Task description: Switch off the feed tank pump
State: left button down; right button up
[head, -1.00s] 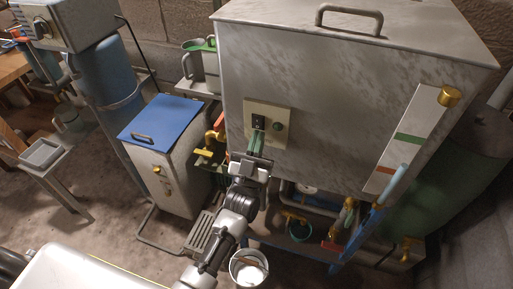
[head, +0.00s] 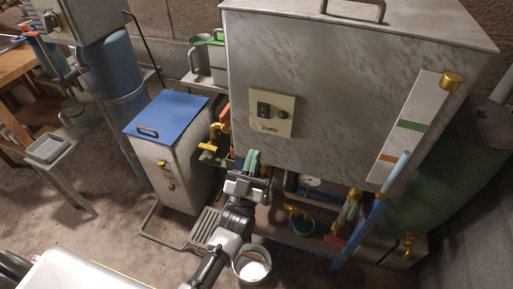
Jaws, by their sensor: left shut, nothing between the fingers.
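A large grey metal tank (head: 345,100) fills the upper right of the head view. The rocker's position is too small to tell. My left gripper (head: 252,158) has green fingertips and is shut and empty. It is below and a little left of the plate, apart from it. My right gripper is not in view.
A small cabinet with a blue lid (head: 165,115) stands left of the tank. Brass valves and pipes (head: 295,210) sit under the tank. A white bucket (head: 251,264) stands on the floor beside my left arm. A gauge strip (head: 410,125) runs down the tank's right side.

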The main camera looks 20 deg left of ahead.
pick_arm(q)
jog(key=b+v, duration=0.1)
jog(key=v, duration=0.4)
jog(key=shift+s+f, duration=0.1)
jog(key=shift+f, duration=0.15)
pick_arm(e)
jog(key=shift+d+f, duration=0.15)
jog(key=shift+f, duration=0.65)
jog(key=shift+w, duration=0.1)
